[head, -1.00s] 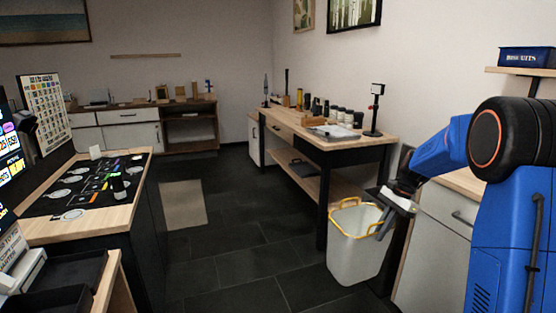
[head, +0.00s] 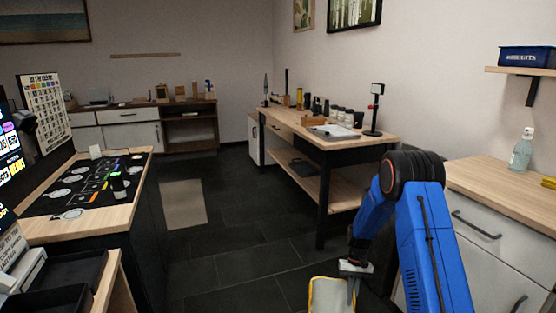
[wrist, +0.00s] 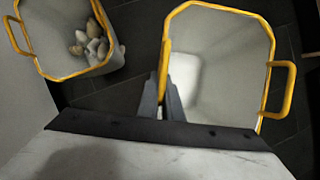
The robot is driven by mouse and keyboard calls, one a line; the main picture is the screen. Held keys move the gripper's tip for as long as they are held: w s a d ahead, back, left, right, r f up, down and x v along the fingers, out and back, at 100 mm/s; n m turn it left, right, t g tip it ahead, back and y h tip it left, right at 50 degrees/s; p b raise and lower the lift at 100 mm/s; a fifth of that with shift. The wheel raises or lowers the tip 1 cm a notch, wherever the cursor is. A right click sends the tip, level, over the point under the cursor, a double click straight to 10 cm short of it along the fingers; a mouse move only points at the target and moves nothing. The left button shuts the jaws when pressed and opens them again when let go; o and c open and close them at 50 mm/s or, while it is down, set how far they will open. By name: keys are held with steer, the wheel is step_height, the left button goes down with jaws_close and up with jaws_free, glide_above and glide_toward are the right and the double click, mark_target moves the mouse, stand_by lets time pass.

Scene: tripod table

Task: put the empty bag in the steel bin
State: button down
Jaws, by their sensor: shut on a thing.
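The empty bag (head: 330,297) is a pale, box-shaped bag with a yellow rim, cut off by the bottom edge of the head view. In the wrist view the bag (wrist: 220,60) is open at the top, with nothing inside and a yellow handle on its right. My gripper (head: 352,291) is shut on the bag at its side. I do not see a steel bin in either view.
A second yellow-rimmed bag (wrist: 70,68) holds several stone-like lumps, left of the held one. A wooden workbench (head: 345,148) and a white-drawered counter (head: 490,178) stand at the right. A dark-topped table (head: 135,190) is at the left. Open floor (head: 235,262) lies between.

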mark_target(349, 308)
steer(key=shift+a+f+n+h, duration=0.15)
steer(key=shift+f+n, duration=0.2)
steer(key=shift+f, duration=0.6)
steer(key=shift+a+f+n+h, duration=0.15)
steer(key=shift+f+n, duration=0.2)
steer(key=shift+f, duration=0.55)
